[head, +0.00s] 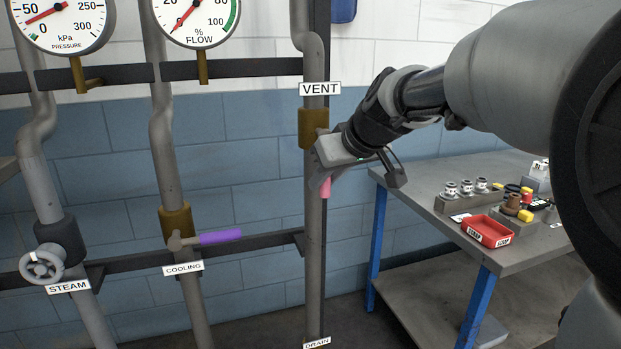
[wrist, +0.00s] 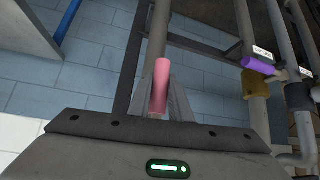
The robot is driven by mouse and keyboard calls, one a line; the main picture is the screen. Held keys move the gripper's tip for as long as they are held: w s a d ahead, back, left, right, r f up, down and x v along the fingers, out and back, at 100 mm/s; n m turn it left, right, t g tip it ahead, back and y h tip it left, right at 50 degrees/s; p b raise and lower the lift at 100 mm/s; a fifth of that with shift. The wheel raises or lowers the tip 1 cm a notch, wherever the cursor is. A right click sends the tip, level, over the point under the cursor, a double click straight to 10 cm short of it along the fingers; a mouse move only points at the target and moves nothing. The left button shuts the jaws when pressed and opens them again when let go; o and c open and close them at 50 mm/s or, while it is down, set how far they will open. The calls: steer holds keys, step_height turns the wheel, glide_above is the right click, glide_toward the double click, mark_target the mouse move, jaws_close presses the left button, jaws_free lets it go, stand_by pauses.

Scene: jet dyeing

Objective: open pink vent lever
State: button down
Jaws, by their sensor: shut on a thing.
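The pink vent lever (head: 326,188) hangs down along the vent pipe, below the brass valve body (head: 312,128) and the VENT label (head: 320,88). In the wrist view the pink handle (wrist: 160,88) lies between the fingers. My gripper (head: 322,182) is at the lever, shut on its pink handle. It also shows in the wrist view (wrist: 162,100). My gripper hides the lever's upper part and its joint with the valve in the head view.
The purple cooling lever (head: 220,237) points right on the pipe to the left. The steam handwheel (head: 42,264) is at far left. A grey table (head: 420,202) with a red tray (head: 487,231) and small parts stands right. Dark horizontal rails (head: 250,67) cross behind the pipes.

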steer(key=shift+d, duration=0.1)
steer(key=c, duration=1.6)
jaws_free()
steer(key=shift+c, duration=0.2)
steer(key=p+v, duration=0.3)
steer(key=v, duration=1.4)
steer(key=shift+s, duration=0.15)
steer(key=shift+d+r, duration=0.1)
